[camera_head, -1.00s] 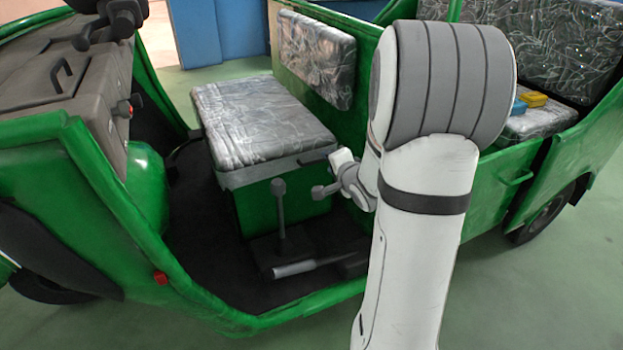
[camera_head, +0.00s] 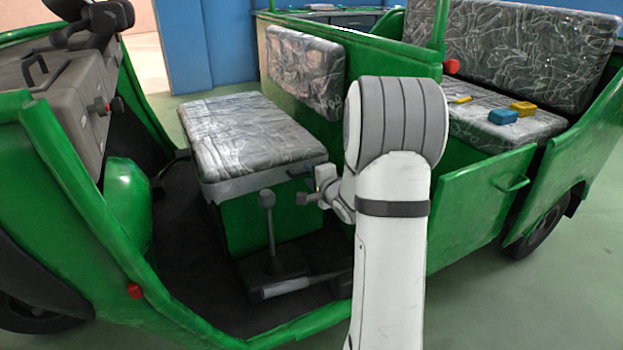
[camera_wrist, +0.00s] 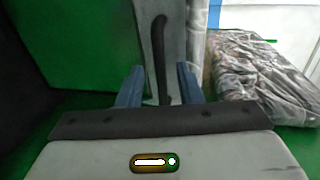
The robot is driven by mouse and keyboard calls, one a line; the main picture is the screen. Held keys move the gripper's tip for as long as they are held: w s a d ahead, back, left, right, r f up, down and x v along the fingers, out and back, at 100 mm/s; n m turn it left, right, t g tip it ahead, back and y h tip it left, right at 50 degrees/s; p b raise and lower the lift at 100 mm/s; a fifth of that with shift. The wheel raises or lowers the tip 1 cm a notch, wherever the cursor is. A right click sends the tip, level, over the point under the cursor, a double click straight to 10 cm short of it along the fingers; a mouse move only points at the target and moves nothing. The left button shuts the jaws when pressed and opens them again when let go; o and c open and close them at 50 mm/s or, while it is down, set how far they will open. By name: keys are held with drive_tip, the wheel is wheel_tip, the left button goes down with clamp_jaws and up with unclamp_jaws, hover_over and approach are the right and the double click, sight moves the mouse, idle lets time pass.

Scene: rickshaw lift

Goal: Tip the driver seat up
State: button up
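The driver seat (camera_head: 250,130) is a grey cushion in shiny clear wrap. It lies flat on its green box (camera_head: 262,222), with a grey strip along its lower edge. In the head view my gripper is at the seat's near right corner, partly hidden by my wrist.
A floor lever (camera_head: 268,230) stands in front of the seat box. The seat backrest (camera_head: 303,75) is upright behind the cushion. The rear bench (camera_head: 475,130) holds a blue block (camera_head: 503,116) and yellow blocks (camera_head: 523,108). The green side panel (camera_head: 480,205) stands right of my arm.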

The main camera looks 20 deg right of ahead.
clamp_jaws()
idle(0.3)
idle(0.3)
